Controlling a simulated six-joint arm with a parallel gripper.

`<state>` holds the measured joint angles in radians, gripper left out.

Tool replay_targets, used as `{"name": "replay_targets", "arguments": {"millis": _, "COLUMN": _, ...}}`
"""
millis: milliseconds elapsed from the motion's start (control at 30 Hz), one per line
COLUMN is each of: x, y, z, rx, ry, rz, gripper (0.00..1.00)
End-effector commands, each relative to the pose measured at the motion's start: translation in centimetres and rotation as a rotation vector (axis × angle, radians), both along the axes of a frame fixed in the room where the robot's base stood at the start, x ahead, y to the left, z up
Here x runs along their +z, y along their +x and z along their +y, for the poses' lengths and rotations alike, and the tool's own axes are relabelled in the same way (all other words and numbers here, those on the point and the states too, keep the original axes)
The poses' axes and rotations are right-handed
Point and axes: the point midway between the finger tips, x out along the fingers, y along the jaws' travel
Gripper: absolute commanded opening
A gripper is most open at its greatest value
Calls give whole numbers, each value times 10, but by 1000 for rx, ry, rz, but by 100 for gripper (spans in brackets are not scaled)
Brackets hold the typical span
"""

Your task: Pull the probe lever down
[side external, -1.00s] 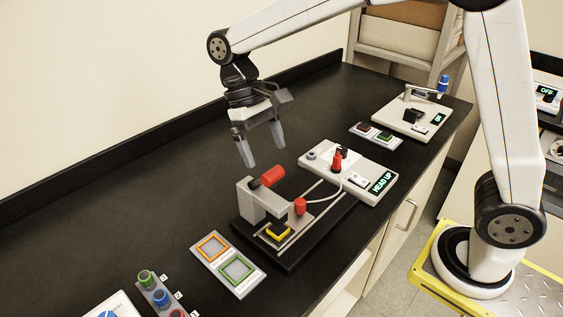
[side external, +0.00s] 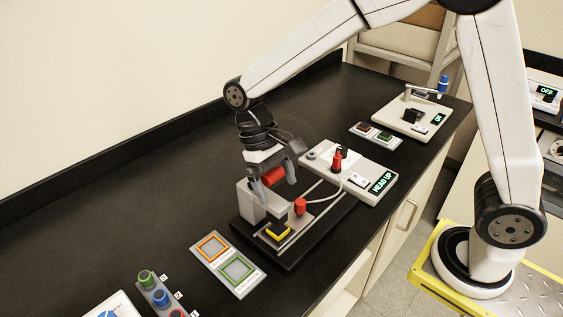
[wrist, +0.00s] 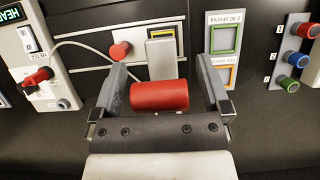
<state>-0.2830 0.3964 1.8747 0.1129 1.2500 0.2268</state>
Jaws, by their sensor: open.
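The probe lever's red cylindrical grip (wrist: 160,96) lies between the two open fingers of my gripper (wrist: 167,85) in the wrist view, with a gap on both sides. In the side external view the red grip (side external: 272,175) shows between the fingers of my gripper (side external: 273,185), at the top of the profiler's grey post (side external: 252,199). The profiler's black base (side external: 300,250) carries a red knob (side external: 299,206) and a yellow-framed dark square (side external: 277,230). The lever's arm is mostly hidden behind my gripper.
A white control box (side external: 345,170) reading "HEAD UP" stands behind to the right, joined by a cable. A panel with orange and green frames (side external: 228,264) lies front left. Coloured knobs (side external: 160,297) stand nearer. The black bench is clear to the left.

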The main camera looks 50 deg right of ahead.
Motion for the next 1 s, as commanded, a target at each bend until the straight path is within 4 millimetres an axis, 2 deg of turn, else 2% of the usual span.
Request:
{"name": "replay_targets", "arguments": {"millis": 133, "x": 0, "y": 0, "z": 0, "rx": 0, "ry": 0, "rz": 0, "gripper": 97}}
{"name": "replay_targets", "arguments": {"millis": 167, "x": 0, "y": 0, "z": 0, "rx": 0, "ry": 0, "rz": 0, "gripper": 94}}
{"name": "replay_targets", "arguments": {"millis": 400, "x": 0, "y": 0, "z": 0, "rx": 0, "ry": 0, "rz": 0, "gripper": 18}}
{"name": "replay_targets", "arguments": {"millis": 467, "x": 0, "y": 0, "z": 0, "rx": 0, "ry": 0, "rz": 0, "gripper": 0}}
{"name": "replay_targets", "arguments": {"millis": 767, "x": 0, "y": 0, "z": 0, "rx": 0, "ry": 0, "rz": -9, "gripper": 0}}
{"name": "replay_targets", "arguments": {"millis": 1000, "x": -5, "y": -4, "z": 0, "rx": 2, "ry": -1, "rz": -92, "gripper": 0}}
